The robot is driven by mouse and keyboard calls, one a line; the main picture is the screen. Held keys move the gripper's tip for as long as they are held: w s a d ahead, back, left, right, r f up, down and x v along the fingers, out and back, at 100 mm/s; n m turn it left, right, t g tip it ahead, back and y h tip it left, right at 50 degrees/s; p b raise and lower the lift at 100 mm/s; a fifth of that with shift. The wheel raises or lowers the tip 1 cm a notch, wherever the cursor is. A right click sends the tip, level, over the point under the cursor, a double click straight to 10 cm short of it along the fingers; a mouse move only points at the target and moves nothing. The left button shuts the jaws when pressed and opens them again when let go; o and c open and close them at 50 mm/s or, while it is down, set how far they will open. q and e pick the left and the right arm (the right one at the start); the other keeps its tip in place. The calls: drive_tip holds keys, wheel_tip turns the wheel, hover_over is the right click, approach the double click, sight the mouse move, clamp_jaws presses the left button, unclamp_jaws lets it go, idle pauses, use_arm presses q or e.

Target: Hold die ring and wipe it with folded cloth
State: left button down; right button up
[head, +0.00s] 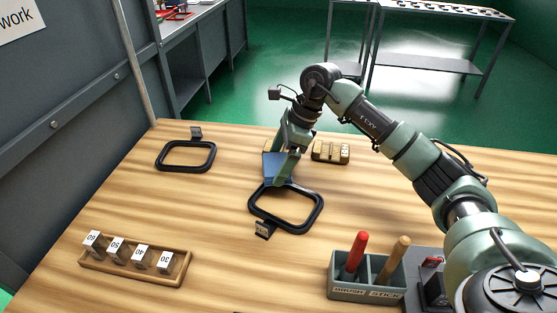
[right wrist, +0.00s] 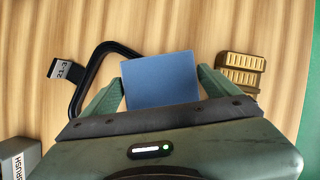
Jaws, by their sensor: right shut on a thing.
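My right gripper (head: 284,176) is shut on the folded blue cloth (head: 271,168). In the right wrist view the cloth (right wrist: 160,78) is a flat square between the two fingers. The gripper is at the far edge of a black, rounded-square die ring (head: 317,211); whether the cloth touches it I cannot tell. This ring lies on the table with its tag towards me. In the wrist view the cloth and gripper hide part of the ring (right wrist: 84,82). A second black ring (head: 183,170) lies farther left. My left gripper is not in view.
Brass-coloured blocks (head: 330,151) lie right of the gripper. A wooden rack with numbered blocks (head: 130,268) is front left. A grey holder (head: 350,290) with red and wooden handles is front right. The wooden table (head: 210,220) is clear between them.

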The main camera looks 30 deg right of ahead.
idle(0.3)
drive_tip(key=shift+f+b, duration=0.7)
drive_tip(key=shift+f, duration=0.3)
drive_tip(key=shift+s+d, duration=0.1)
